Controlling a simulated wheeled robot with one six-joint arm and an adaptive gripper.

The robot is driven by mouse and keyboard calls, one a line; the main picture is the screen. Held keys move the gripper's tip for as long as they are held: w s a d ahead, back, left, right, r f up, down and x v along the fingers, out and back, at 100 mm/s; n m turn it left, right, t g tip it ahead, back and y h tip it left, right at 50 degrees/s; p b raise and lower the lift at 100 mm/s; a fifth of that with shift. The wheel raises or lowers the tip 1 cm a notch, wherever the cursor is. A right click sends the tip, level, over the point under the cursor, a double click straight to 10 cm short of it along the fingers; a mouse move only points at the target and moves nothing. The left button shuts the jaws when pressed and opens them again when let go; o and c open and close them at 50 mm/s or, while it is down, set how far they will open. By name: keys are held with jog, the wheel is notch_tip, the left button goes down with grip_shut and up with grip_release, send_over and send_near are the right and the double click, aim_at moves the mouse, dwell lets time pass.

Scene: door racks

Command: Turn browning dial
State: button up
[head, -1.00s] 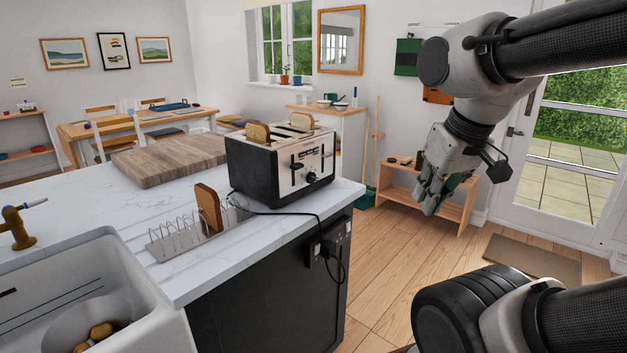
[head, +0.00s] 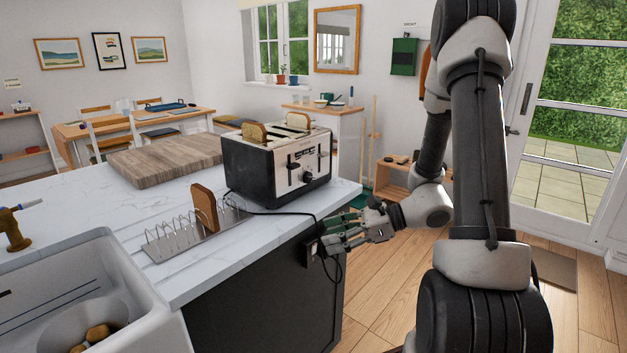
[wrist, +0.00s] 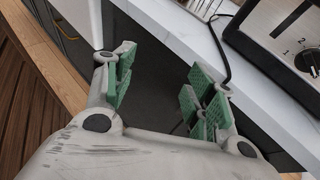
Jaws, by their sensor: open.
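The toaster (head: 275,165) stands on the white counter near its right end, with bread slices in its top slots. Its browning dial (head: 308,175) is a dark round knob low on the metal front panel. In the wrist view the dial (wrist: 308,61) is at the right edge, partly cut off, with numbers beside it. My gripper (head: 328,235) is open and empty, with green finger pads. It is beside the counter's end, below and in front of the toaster, apart from the dial. The open pads also show in the wrist view (wrist: 162,88).
A black cord (head: 275,212) runs from the toaster over the counter edge to a socket by my gripper. A wire toast rack (head: 175,238) with one slice, a wooden board (head: 165,160) and a sink (head: 75,265) are further left.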

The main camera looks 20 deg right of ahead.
jog(key=w+d+m+t+h, duration=0.25)
jog(key=w+m+t, duration=0.4)
jog(key=w, duration=0.45)
jog(key=m+t+h, duration=0.1)
jog(key=m+t, duration=0.2)
jog(key=m, duration=0.3)
send_near(312, 178)
jog(key=x, duration=0.2)
jog(key=shift+n, duration=0.25)
jog(key=x, duration=0.7)
jog(key=shift+w, duration=0.25)
jog(key=shift+a, duration=0.1)
jog(key=c, duration=1)
